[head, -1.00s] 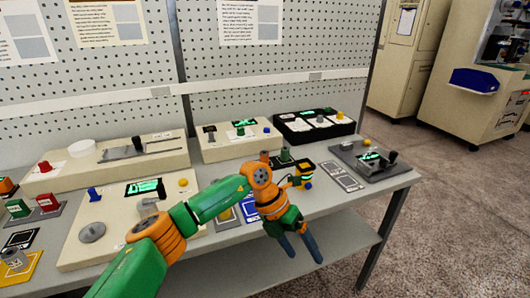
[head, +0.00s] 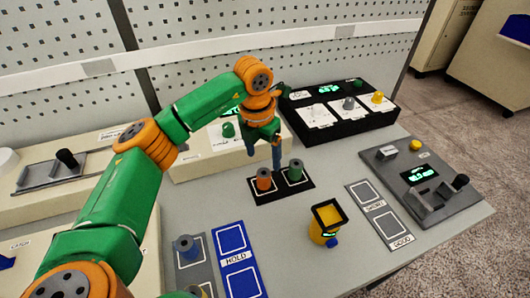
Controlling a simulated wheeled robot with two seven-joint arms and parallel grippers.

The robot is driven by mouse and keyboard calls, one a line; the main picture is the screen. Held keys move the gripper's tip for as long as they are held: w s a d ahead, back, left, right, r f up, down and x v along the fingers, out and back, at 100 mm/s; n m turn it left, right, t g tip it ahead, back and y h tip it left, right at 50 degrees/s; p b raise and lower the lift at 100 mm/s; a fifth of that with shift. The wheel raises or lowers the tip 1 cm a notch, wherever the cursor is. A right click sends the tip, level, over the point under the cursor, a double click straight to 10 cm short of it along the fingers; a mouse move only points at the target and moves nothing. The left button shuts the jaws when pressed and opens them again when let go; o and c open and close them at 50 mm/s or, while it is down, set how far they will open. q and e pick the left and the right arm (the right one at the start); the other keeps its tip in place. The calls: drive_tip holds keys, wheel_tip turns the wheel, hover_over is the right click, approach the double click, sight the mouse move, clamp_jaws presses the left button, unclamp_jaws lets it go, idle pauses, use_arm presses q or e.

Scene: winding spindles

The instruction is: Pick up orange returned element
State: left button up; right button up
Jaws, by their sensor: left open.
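An orange spool-like element (head: 264,180) stands upright on a small black pad (head: 268,198), left of a green element (head: 295,171) on the same pad. My left gripper (head: 265,160) points down just above and behind the orange element. Its two blue fingers are apart with nothing between them that I can see. Whether the fingers touch the orange element I cannot tell. My right gripper is not in view.
A yellow container with a dark rim (head: 326,222) stands in front. A blue HOLD pad (head: 236,262) and a blue-grey spool (head: 187,247) are at front left. A grey device (head: 428,180) is at right, a black box (head: 340,112) behind.

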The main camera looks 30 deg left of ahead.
sight(264, 173)
use_arm(q)
drive_tip(key=shift+w+f, duration=0.1)
drive_tip(key=shift+f, duration=0.1)
drive_tip(key=s+f+p, duration=0.2)
drive_tip(key=f+p, duration=0.1)
drive_tip(key=shift+d+f, duration=0.1)
drive_tip(key=shift+d, duration=0.3)
drive_tip(key=f, duration=0.2)
drive_tip(key=shift+w+a+f, duration=0.1)
drive_tip(key=shift+w+f, duration=0.2)
drive_tip(key=shift+w, duration=0.05)
drive_tip(key=shift+w+f, duration=0.15)
drive_tip(key=shift+w, duration=0.05)
drive_tip(key=shift+s, duration=0.1)
drive_tip(key=c, duration=1)
clamp_jaws()
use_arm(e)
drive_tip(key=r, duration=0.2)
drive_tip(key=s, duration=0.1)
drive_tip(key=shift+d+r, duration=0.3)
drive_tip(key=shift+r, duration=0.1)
